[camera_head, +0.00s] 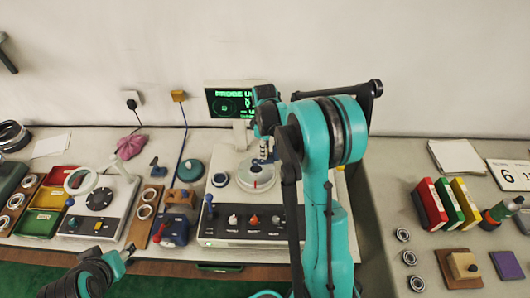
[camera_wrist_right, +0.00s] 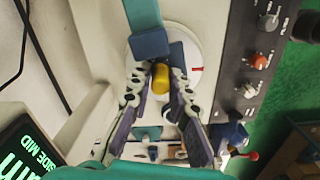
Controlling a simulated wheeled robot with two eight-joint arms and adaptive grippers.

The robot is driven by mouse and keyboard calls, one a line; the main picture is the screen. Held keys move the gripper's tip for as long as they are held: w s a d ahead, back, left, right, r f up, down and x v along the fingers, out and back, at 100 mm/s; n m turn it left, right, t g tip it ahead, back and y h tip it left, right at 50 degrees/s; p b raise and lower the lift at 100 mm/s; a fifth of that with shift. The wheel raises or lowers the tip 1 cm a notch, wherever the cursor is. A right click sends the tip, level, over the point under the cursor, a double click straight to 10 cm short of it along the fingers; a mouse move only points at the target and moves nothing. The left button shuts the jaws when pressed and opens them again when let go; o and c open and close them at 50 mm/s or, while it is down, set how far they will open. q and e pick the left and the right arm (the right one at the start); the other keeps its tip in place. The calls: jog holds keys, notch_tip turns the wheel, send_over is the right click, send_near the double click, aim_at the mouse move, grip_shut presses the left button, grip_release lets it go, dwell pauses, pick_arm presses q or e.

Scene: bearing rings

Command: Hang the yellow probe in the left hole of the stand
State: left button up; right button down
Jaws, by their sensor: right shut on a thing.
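The yellow probe (camera_wrist_right: 161,78) shows as a short yellow piece between the fingertips of my right gripper (camera_wrist_right: 160,82). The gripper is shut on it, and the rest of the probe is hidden. In the head view my right gripper (camera_head: 262,152) hangs over the round disc of the grey machine. A brown bracket-like piece (camera_head: 179,198) stands left of the machine; it may be the stand, but I cannot make out its holes. My left gripper (camera_head: 127,254) is low at the left, apart from these things; its jaw opening is too small to judge.
The grey machine (camera_head: 270,222) carries knobs along its front; a green-lettered screen (camera_head: 232,103) stands behind it. A blue box with a lever (camera_head: 172,232) and a teal round piece (camera_head: 190,170) are left of it.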

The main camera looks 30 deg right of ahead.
notch_tip(320, 180, up, 10)
jog(key=shift+r+p, duration=0.15)
jog(key=shift+p, duration=0.75)
notch_tip(320, 180, up, 7)
jog(key=p, duration=0.4)
jog(key=shift+a+f, duration=0.1)
jog(key=shift+f, duration=0.2)
